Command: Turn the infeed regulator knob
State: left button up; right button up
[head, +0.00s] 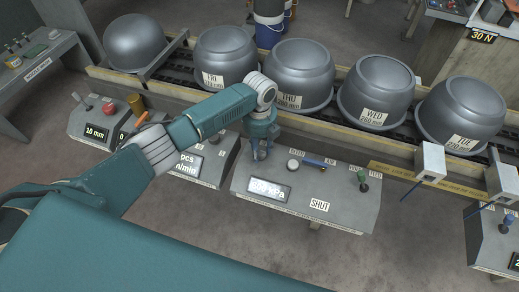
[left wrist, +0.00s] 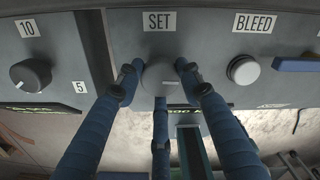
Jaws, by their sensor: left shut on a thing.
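The regulator knob, a grey round knob (left wrist: 158,76) under a "SET" label, sits between the fingers of my left gripper (left wrist: 156,72) in the left wrist view. The fingers are shut on it from both sides. In the head view my left gripper (head: 259,150) reaches down to the back left of a grey console (head: 335,200) with a lit display (head: 269,190) and a "SHUT" plate. The knob is hidden there by the gripper. My right gripper is in neither view.
A pale "BLEED" button (left wrist: 243,70) and a blue lever (head: 314,162) are right of the knob. A dark knob (left wrist: 31,75) with "10" and "5" marks is on the neighbouring panel. Large grey vessels (head: 300,75) line the conveyor behind. A green-topped lever (head: 362,180) stands at the console's right.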

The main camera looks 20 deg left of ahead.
aim_at(260, 151)
pick_arm(q)
jog(key=shift+d+r+m, duration=0.1)
jog(key=shift+m, duration=0.3)
jog(key=o, duration=1.1)
jog(key=shift+o, duration=0.2)
notch_tip(260, 151, up, 12)
